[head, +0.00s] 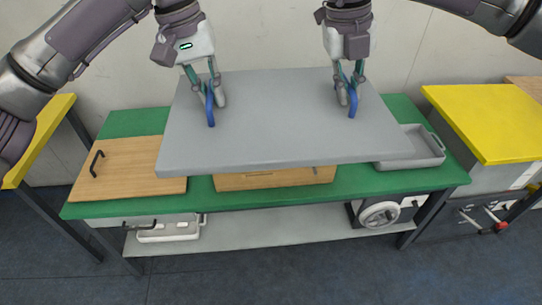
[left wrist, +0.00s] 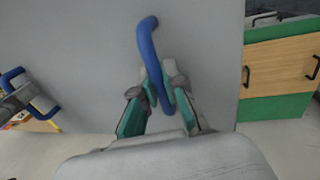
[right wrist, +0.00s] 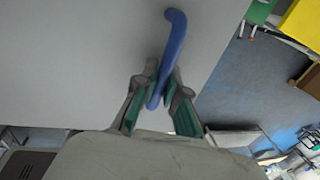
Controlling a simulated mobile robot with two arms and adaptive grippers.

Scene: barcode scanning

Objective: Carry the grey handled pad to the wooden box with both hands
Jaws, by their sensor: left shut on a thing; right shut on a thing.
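The grey pad (head: 280,125) is a large flat slab with two blue handles, held above the green table. My left gripper (head: 214,98) is shut on the pad's left blue handle (head: 210,108), which also shows in the left wrist view (left wrist: 148,45). My right gripper (head: 348,95) is shut on the right blue handle (head: 352,102), which also shows in the right wrist view (right wrist: 174,40). The wooden box (head: 275,179) shows only its front side below the pad's front edge; the pad hides its top. I cannot tell whether pad and box touch.
A wooden board with a black handle (head: 125,170) is on the left of the green table (head: 400,184). A grey tray (head: 425,150) is on its right, partly under the pad. A yellow-topped unit (head: 490,120) stands to the right. The lower shelf (head: 285,228) holds equipment.

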